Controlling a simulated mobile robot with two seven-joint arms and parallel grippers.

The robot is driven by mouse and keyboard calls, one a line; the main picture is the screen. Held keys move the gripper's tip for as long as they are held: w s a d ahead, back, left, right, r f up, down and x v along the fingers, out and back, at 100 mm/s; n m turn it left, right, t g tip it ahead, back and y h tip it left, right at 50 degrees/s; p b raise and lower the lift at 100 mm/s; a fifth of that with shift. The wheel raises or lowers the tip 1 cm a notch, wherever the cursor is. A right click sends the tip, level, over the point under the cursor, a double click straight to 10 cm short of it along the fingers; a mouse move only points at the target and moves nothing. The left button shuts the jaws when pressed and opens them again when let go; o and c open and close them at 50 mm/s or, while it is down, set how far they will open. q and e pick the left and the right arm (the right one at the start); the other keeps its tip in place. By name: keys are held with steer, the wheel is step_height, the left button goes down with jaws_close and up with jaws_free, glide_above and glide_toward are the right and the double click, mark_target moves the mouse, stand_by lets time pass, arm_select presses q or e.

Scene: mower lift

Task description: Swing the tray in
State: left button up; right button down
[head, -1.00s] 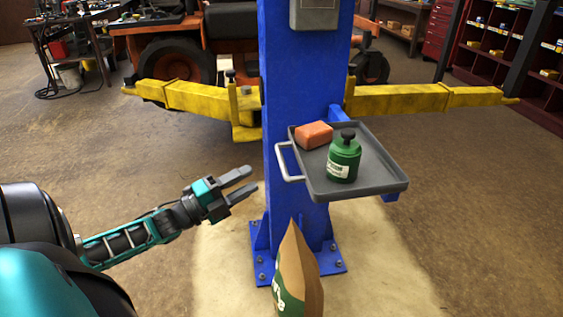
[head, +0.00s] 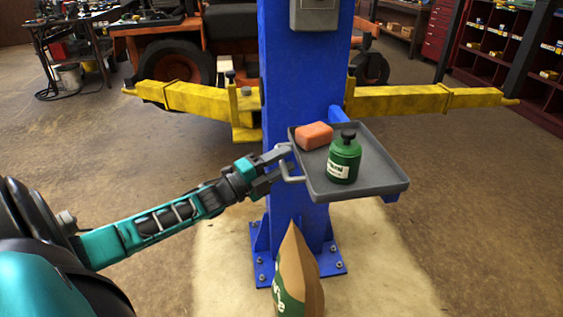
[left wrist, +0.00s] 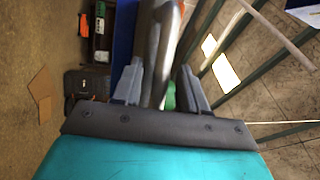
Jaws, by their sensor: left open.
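The grey tray (head: 370,183) sits on a bracket on the blue post (head: 290,90) and sticks out to the right of it. Its pale handle (head: 292,179) is on the tray's left side. An orange block (head: 314,135) and a green bottle with a black cap (head: 344,158) stand on the tray. My left gripper (head: 276,166) is at the handle, its open fingers on either side of the bar. In the left wrist view, the open fingers (left wrist: 158,88) have a grey bar between them; whether they touch it I cannot tell. My right gripper is not in view.
Yellow lift arms (head: 205,99) reach out on both sides of the post. A brown paper bag (head: 298,275) stands in front of the post's base. An orange mower (head: 180,45) is behind. The floor to the right of the tray is clear.

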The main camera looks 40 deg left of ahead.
arm_select(q)
jaws_close()
steer(key=shift+d, duration=0.15)
stand_by(0.6)
